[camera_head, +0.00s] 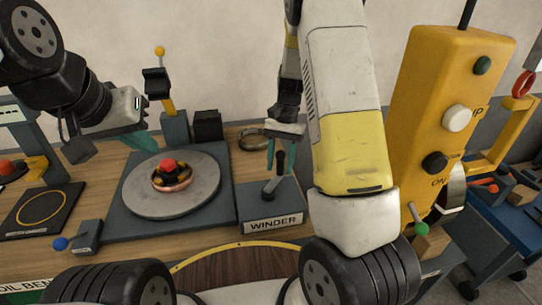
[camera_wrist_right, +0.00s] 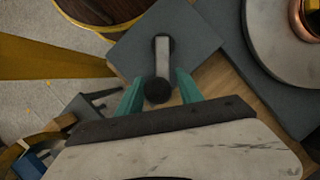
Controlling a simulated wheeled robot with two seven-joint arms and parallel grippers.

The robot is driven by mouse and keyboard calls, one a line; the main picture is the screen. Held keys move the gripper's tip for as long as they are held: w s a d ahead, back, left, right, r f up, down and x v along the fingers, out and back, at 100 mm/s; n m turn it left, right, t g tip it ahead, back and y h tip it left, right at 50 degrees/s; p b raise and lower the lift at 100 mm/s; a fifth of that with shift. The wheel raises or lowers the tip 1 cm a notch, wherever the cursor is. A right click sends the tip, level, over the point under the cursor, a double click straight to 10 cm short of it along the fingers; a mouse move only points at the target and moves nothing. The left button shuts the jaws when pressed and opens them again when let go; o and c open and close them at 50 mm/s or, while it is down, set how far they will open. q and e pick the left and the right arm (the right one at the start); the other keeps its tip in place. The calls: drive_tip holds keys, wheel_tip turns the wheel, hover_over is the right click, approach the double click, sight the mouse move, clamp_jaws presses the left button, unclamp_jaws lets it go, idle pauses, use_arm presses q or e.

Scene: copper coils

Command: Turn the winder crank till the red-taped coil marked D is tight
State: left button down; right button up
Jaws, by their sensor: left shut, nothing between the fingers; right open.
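A copper coil (camera_head: 172,181) with red on it sits on the round grey disc (camera_head: 205,195) of the winder; no letter D is legible. A red knob (camera_head: 167,164) stands at its centre. The crank (camera_head: 270,188) is on the grey box labelled WINDER (camera_head: 275,223). In the right wrist view, its pale arm (camera_wrist_right: 162,58) ends in a black knob (camera_wrist_right: 158,90). My right gripper (camera_wrist_right: 158,88) is open, with teal fingers on either side of that knob; contact is unclear. My left gripper (camera_head: 138,142) is shut and empty, above the disc's back left side.
A dark ring (camera_head: 253,139) lies behind the winder. A large yellow control box (camera_head: 450,115) stands at right. A blue-knobbed lever (camera_head: 62,243) is at front left, beside a black plate (camera_head: 40,208) with a yellow ring. A yellow-rimmed round wooden top (camera_head: 235,265) is in front.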

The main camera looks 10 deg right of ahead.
drive_tip(key=shift+x, duration=1.2)
drive_tip(key=shift+c, duration=0.2)
clamp_jaws()
drive_tip(key=shift+s+d, duration=0.1)
drive_tip(key=shift+d, duration=0.05)
